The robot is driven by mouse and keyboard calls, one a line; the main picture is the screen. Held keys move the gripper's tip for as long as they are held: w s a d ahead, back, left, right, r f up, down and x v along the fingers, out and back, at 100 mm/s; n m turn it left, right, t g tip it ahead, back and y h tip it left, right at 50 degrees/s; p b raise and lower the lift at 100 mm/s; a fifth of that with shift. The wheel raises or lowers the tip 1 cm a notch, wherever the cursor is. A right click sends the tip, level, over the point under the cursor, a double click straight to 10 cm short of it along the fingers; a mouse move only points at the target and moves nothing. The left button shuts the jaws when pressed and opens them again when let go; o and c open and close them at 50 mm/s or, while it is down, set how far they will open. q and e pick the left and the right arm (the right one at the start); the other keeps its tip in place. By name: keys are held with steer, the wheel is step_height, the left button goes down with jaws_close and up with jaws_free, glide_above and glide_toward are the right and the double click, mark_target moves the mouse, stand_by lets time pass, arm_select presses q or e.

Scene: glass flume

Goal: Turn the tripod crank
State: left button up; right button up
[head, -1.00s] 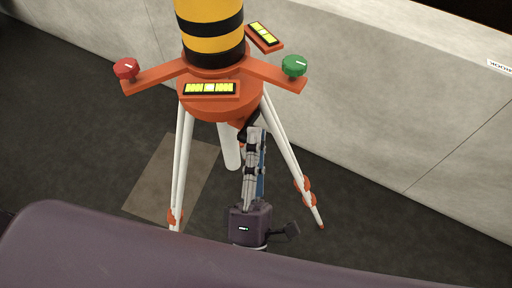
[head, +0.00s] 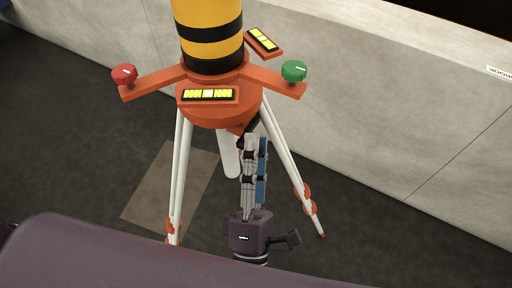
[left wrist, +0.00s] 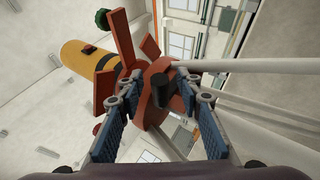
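The tripod has an orange head (head: 215,108) and white legs (head: 182,165) under a yellow and black cylinder (head: 208,25). The crank's dark handle (head: 253,123) shows just below the head's right side, partly hidden by my gripper. In the left wrist view the dark handle (left wrist: 162,90) points toward the camera, in front of the orange round part. My left gripper (head: 254,142) reaches up to it from below. In the left wrist view the gripper (left wrist: 160,92) is open, with its fingers apart on either side of the handle; contact cannot be told. My right gripper is out of view.
A red knob (head: 124,74) and a green knob (head: 294,71) stand on the head's side arms. A right tripod leg (head: 288,160) runs close beside my left gripper. A pale wall (head: 380,100) stands behind. Dark floor lies around the legs.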

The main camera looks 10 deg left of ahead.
arm_select(q)
steer(key=v, duration=1.2)
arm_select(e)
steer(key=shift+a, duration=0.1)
